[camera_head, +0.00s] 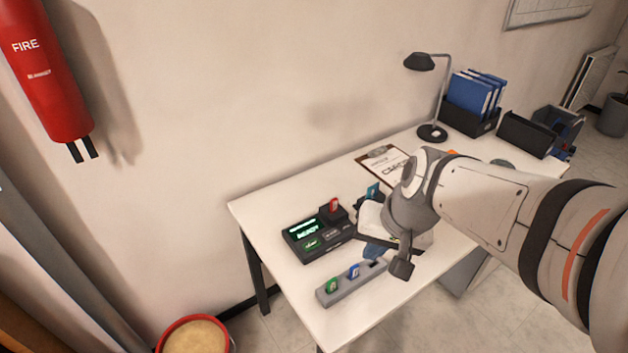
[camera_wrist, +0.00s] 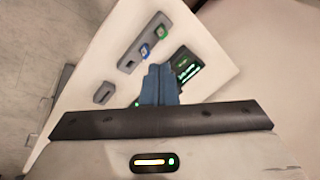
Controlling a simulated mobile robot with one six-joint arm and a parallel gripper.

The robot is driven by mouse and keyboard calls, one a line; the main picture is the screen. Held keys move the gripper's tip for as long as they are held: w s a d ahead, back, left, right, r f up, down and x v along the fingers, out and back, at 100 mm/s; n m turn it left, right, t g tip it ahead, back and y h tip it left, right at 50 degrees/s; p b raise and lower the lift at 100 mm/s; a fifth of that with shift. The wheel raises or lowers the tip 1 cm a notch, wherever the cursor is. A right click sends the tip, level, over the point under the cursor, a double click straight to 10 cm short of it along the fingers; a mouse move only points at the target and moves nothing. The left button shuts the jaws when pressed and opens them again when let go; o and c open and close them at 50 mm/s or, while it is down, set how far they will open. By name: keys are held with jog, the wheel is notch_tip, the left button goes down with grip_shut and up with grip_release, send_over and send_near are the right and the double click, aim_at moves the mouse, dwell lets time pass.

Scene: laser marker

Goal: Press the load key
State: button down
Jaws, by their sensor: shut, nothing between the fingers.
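A black laser marker console (camera_head: 318,238) with lit green displays stands on the white table, with a red tag (camera_head: 333,204) upright at its back right. A lit green patch shows on its front panel; I cannot tell which key is the load key. In the wrist view the console (camera_wrist: 188,66) is partly hidden behind my fingers. My gripper (camera_head: 374,252) is shut and empty, its blue fingers above the table to the right of the console in the head view. It also shows in the wrist view (camera_wrist: 159,72).
A grey rack (camera_head: 338,290) holding a green tag (camera_head: 332,285) and a blue tag (camera_head: 353,271) lies in front of the console. Behind are a clipboard (camera_head: 384,162), a lamp (camera_head: 431,132) and blue binders (camera_head: 468,94). The table's left end is clear.

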jog(key=w+a+f+m+t+y+b, duration=0.1)
jog(key=w+a+f+m+y, duration=0.1)
jog(key=w+a+f+m, duration=0.25)
jog(key=w+a+f+m+y+b, duration=0.1)
jog(key=w+a+m+y, duration=0.15)
jog(key=w+a, duration=0.4)
jog(key=m+t, duration=0.3)
jog(key=m, duration=0.6)
send_over(315, 246)
notch_tip(315, 246, down, 9)
jog(key=shift+h+b, duration=0.25)
jog(key=shift+b, duration=0.05)
notch_tip(315, 246, down, 8)
jog(key=b, duration=0.5)
jog(key=shift+r+b, duration=0.25)
jog(key=shift+b, duration=0.1)
jog(key=shift+f+b, duration=0.6)
jog(key=shift+b, duration=0.15)
jog(key=shift+f, duration=0.1)
jog(key=shift+f+b, duration=0.35)
jog(key=shift+b, duration=0.35)
